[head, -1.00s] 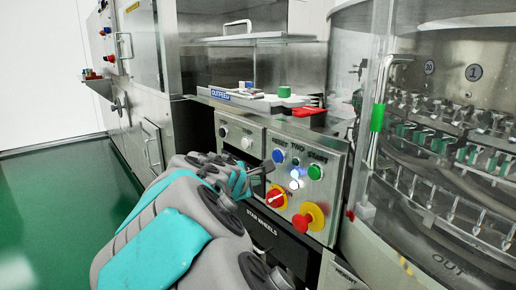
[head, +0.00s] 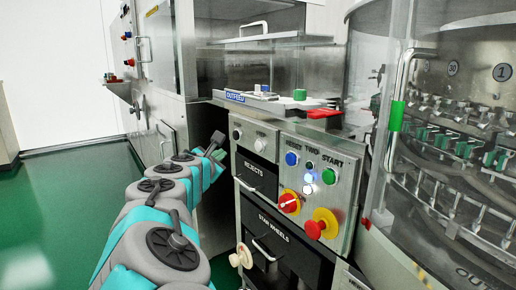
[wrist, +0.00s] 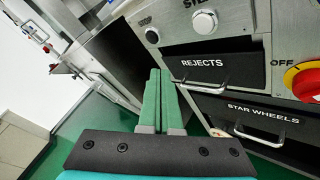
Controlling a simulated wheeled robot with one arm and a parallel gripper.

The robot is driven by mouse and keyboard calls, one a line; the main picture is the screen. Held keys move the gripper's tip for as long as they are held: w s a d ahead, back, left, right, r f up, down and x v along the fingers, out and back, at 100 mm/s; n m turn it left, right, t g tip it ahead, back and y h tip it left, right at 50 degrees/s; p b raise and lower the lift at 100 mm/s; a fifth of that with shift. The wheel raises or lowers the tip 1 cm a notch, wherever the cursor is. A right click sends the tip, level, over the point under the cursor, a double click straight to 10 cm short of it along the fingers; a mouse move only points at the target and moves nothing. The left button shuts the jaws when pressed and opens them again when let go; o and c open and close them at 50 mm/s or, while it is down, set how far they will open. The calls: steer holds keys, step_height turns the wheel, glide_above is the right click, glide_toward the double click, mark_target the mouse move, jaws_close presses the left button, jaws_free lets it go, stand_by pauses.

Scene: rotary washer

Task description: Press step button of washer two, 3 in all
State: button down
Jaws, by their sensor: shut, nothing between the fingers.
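Washer two's control panel (head: 318,165) carries the word TWO between the RESET and START labels. The step button is the pale round button (head: 260,146) on the panel's left part, under a STEP label; it also shows in the wrist view (wrist: 204,20) at the top. A dark STOP button (wrist: 152,35) sits to its left. My gripper (head: 216,146) is shut and empty, left of the panel and apart from it. In the wrist view its green fingers (wrist: 157,95) lie together, below and left of the step button.
A blue button (head: 292,158), a green START button (head: 328,177), a red-yellow switch (head: 289,202) and a red emergency stop (head: 315,228) crowd the panel's right. REJECTS (wrist: 205,70) and STAR WHEELS (wrist: 255,125) drawers have protruding handles below. Green floor is free at left.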

mark_target(258, 146)
steer(key=w+d+b, duration=0.1)
steer(key=w+d, duration=0.3)
steer(key=d, duration=0.3)
steer(key=shift+w, duration=0.4)
steer(key=shift+d, duration=0.1)
stand_by(1.7)
steer(key=shift+w+d, duration=0.25)
